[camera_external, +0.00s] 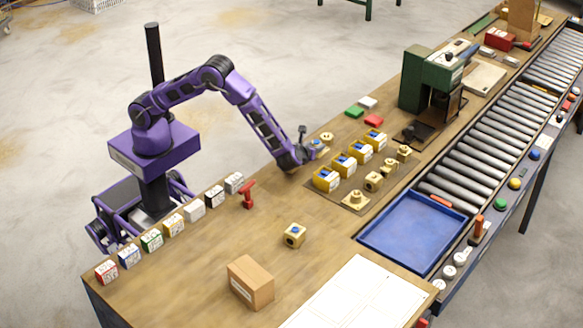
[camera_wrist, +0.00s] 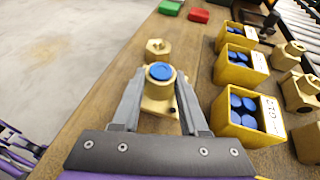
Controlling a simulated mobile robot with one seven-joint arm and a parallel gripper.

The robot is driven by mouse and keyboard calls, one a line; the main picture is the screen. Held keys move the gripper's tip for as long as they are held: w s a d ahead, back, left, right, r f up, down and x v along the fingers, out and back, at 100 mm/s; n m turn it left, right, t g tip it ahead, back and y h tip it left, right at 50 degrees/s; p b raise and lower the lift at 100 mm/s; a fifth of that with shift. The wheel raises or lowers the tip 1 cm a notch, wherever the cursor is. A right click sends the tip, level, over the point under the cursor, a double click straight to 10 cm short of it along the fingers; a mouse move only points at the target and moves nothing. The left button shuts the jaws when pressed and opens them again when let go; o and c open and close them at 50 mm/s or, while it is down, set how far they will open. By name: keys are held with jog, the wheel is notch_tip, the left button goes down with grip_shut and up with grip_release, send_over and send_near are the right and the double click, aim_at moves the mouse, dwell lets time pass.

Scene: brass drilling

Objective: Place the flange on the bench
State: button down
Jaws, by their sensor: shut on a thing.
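My gripper (camera_external: 309,150) is low over the far left part of the bench (camera_external: 215,245). In the wrist view my gripper (camera_wrist: 160,80) is shut on a brass flange (camera_wrist: 158,104) with a blue disc on top, one finger on each side. The flange looks upright; I cannot tell whether its base touches the bench. In the external view the flange is mostly hidden by my gripper, and its blue top shows. Another brass piece (camera_wrist: 157,48) stands just beyond it, also seen in the external view (camera_external: 327,137).
Yellow bins (camera_external: 325,183) with blue discs stand in a row to the right, near several brass parts (camera_external: 373,181). Green (camera_external: 354,112) and red blocks (camera_external: 374,120) lie beyond. A green drill press (camera_external: 425,80) stands farther back. The bench's left edge is close.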

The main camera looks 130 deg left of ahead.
jog(key=shift+f, duration=1.4)
jog(key=shift+f, duration=0.1)
jog(key=shift+f+b, duration=0.15)
jog(key=shift+b, duration=0.2)
jog(key=shift+c, duration=2.2)
grip_release()
jog(key=shift+r, duration=0.25)
jog(key=p+v, duration=0.1)
jog(key=v, duration=1.1)
jog(key=shift+a, duration=0.1)
